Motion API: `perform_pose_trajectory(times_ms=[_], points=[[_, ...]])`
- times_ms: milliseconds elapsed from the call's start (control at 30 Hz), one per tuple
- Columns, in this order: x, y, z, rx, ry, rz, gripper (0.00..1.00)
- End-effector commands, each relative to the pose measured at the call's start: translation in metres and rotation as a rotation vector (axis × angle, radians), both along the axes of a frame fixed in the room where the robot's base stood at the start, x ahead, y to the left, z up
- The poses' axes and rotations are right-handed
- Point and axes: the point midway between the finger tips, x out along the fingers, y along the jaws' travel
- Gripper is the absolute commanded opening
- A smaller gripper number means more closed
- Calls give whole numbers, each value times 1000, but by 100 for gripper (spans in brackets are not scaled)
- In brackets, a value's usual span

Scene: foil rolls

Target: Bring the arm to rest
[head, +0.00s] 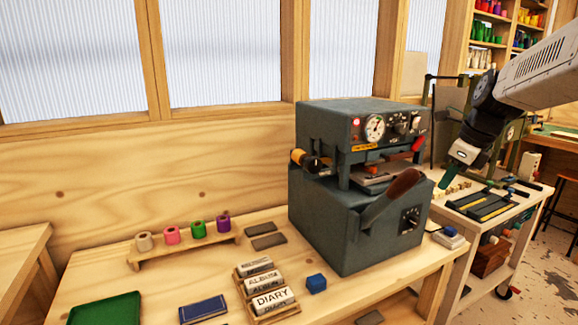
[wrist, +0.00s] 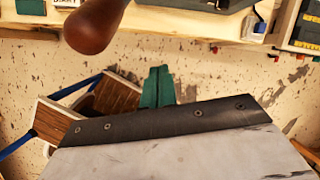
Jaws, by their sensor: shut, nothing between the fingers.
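My arm comes in from the upper right of the head view. My gripper (head: 447,178) has green fingers that point down, close together with nothing between them. It hangs right of the grey foil press (head: 352,215), level with the press's brown lever handle (head: 404,183) in the picture and apart from it. In the wrist view, the closed green fingers of my gripper (wrist: 156,82) show mid-picture over the floor. A brown rounded knob (wrist: 95,25), apparently that handle, shows at the top left there, apart from the fingers.
Foil rolls (head: 197,229) stand on a wooden rack at the bench's left. Lettered blocks (head: 270,300), a blue cube (head: 316,282), a blue book (head: 203,308) and a green tray (head: 107,309) lie in front. A cart (head: 462,212) with tools stands behind my gripper.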

Motion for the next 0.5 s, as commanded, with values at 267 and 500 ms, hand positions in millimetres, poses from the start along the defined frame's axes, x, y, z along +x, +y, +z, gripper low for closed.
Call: perform_pose_trajectory(times_ms=[267,500], points=[[-37,8,-22,-114,21,413,0],[-122,37,-34,-265,11,1116,0]])
